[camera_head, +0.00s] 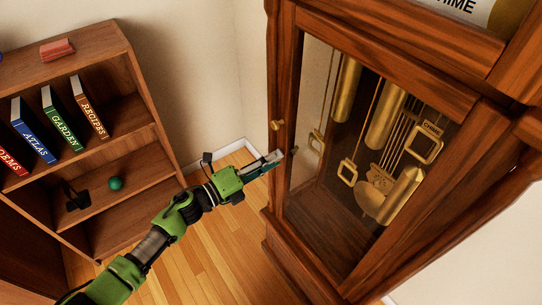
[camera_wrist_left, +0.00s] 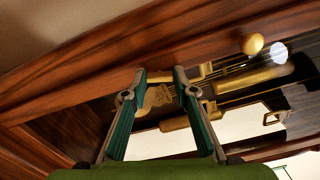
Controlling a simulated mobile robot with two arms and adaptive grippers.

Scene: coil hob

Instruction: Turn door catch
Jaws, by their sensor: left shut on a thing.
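The tall wooden clock case has a glazed door (camera_head: 300,70), shown closed in the head view. A small dark piece, seemingly the door catch (camera_head: 294,151), shows on the door's left side right at my gripper's tips. My left gripper (camera_head: 274,158) reaches in from the left, its fingertips at the door frame below the round brass knob (camera_head: 277,125). In the left wrist view my left gripper's fingertips (camera_wrist_left: 160,73) stand a little apart against the wood; what lies between them is hard to make out. The brass knob (camera_wrist_left: 253,44) is to their right, apart from them.
Brass weights (camera_head: 385,118) and a pendulum (camera_head: 372,200) hang behind the glass. A bookshelf (camera_head: 140,160) with several books, a green ball (camera_head: 116,183) and a red block (camera_head: 57,49) stands at left. Bare wooden floor (camera_head: 215,255) lies between shelf and clock.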

